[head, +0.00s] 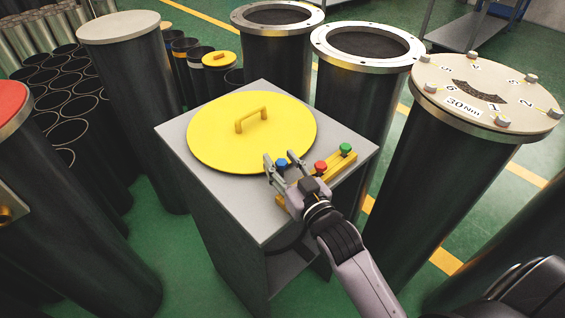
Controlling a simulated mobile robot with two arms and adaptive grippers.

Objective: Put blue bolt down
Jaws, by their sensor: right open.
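The blue bolt (281,163) stands at the left end of a yellow holder (333,174) on the grey cabinet top (262,217). A red bolt (320,166) and a green bolt (345,149) stand further right along the same holder. My right gripper (276,163) is open at the blue bolt, with its fingertips close around it. Whether the fingers touch the bolt cannot be told. The fingers hide the lower part of the blue bolt and the left end of the holder. My left gripper is not in view.
A yellow lid (215,137) with a handle lies on the cabinet beside the holder. Tall dark flanged cylinders stand close around; the right one has a cover (487,92) with numbered bolts. A red-topped cylinder (12,103) is at the left. The cabinet's front left corner is bare.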

